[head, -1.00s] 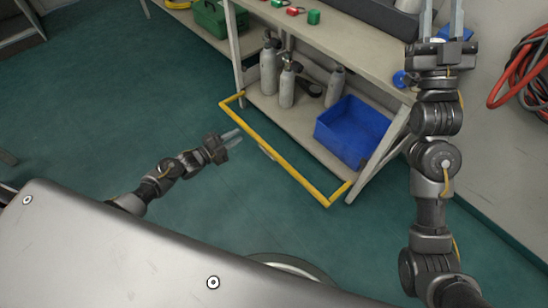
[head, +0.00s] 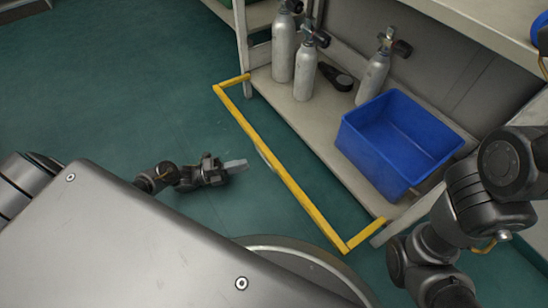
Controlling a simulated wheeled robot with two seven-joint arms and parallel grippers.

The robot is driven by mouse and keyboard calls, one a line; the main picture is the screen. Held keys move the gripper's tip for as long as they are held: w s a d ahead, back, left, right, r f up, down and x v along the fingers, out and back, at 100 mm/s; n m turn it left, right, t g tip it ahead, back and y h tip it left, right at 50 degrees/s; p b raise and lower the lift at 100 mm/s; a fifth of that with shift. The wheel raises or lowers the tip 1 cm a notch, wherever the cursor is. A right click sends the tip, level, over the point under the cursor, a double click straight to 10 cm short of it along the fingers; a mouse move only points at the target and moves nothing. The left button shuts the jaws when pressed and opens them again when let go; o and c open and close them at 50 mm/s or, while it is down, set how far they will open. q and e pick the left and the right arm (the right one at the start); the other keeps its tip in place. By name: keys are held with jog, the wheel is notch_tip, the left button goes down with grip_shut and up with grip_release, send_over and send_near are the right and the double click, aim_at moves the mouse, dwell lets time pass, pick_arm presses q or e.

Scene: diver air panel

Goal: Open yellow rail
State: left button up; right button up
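The yellow rail (head: 281,171) is a U-shaped bar low along the front of the shelf unit, its two short ends running back to the shelf's legs. A small pale piece sits near the middle of its long bar. My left gripper (head: 237,166) is left of the rail's middle, pointing at it, with a visible gap of floor between fingertips and bar. Its fingers overlap from this angle, so their opening is unclear; nothing shows in them. My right arm is at the right edge; its gripper is out of view.
A blue bin (head: 397,142) and grey cylinders (head: 308,66) with black valves stand on the lower shelf (head: 320,125) behind the rail. A dark object (head: 336,77) lies between the cylinders. Open green floor (head: 120,90) lies to the left.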

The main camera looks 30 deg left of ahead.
pick_arm(q)
jog(key=b+x, duration=0.2)
jog(key=x, duration=0.8)
jog(key=shift+w+d+b, duration=0.2)
jog(key=shift+d+b, duration=0.1)
jog(key=shift+b, duration=0.05)
jog(key=shift+r, duration=0.1)
grip_shut()
